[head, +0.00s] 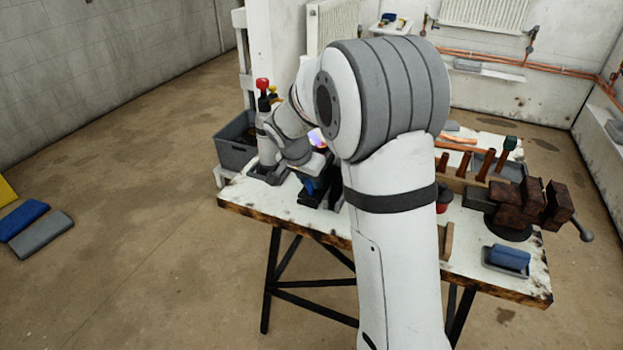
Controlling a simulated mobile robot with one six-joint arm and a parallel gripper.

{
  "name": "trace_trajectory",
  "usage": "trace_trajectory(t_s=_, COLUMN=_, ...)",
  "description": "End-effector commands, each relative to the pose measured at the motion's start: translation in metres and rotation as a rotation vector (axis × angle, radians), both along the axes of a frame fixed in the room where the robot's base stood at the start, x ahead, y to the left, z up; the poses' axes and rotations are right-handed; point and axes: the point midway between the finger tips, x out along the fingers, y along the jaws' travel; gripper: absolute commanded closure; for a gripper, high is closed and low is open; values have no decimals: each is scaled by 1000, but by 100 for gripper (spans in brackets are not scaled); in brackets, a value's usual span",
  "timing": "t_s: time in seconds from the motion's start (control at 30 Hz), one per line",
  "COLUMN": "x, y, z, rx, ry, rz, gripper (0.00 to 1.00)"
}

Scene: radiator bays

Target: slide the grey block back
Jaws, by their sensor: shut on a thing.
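My gripper (320,192) is low over the left part of the bench, fingers pointing down near its front edge. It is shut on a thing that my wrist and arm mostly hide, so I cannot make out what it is. Some blue shows at the gripper, but I cannot tell if that belongs to it. A grey block-like base (268,172) shows at the foot of a grey-white bottle (265,138), just left of the gripper. I cannot tell for sure whether this is the task's grey block.
The white-topped bench (470,220) holds a rusty vise (530,205), a rack of wooden-handled tools (480,175) and a blue block in a tray (508,260) on the right. A grey bin (235,142) stands behind left.

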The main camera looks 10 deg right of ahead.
Motion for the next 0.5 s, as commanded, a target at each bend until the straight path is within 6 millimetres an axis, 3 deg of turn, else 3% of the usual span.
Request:
trace_trajectory(t_s=0.17, x=-1, y=-1, z=0, rx=-1, ry=3, rz=-1, gripper=100)
trace_trajectory(t_s=0.4, x=0, y=-1, z=0, rx=-2, ry=3, rz=-2, gripper=100)
trace_trajectory(t_s=0.5, x=10, y=-8, z=0, rx=-2, ry=3, rz=-2, gripper=100)
